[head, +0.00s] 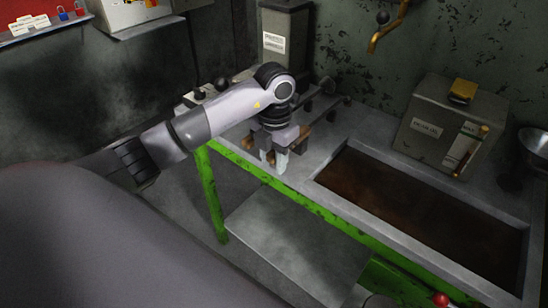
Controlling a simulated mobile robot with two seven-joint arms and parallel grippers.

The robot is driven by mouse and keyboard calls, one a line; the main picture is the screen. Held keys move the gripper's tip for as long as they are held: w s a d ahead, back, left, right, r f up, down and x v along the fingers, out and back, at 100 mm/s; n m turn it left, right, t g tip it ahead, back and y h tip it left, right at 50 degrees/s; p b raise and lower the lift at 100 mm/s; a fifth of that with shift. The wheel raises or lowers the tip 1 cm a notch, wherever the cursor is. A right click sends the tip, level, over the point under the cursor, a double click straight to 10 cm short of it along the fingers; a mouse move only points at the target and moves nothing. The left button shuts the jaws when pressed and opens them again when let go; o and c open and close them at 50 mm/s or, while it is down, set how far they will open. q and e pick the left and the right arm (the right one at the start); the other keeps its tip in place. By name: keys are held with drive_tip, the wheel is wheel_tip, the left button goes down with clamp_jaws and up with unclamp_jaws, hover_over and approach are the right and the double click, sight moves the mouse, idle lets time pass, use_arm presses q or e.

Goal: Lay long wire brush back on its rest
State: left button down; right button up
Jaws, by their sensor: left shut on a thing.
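My left gripper (275,160) points down over the front left of the bench, just left of the sunken trough. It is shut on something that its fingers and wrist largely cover. Brown parts (303,132) show beside the gripper and look like part of the long wire brush, though its full shape is hidden. A dark metal fixture with a rod and knobs (326,88) stands right behind the gripper. I cannot tell whether it is the brush's rest, or whether the brush touches anything. My right gripper is out of view.
The bench has a green frame (207,190) and a brown-bottomed trough (420,215). A grey box with a yellow top (450,125) and a metal bowl (538,142) stand behind it. A grey plate (298,242) lies lower in front. A red knob (440,299) is at the bottom.

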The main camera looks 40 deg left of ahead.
use_arm(q)
drive_tip(key=shift+f, duration=0.15)
drive_tip(key=c, duration=0.7)
unclamp_jaws()
wheel_tip(320, 180, up, 7)
drive_tip(key=shift+r, duration=0.15)
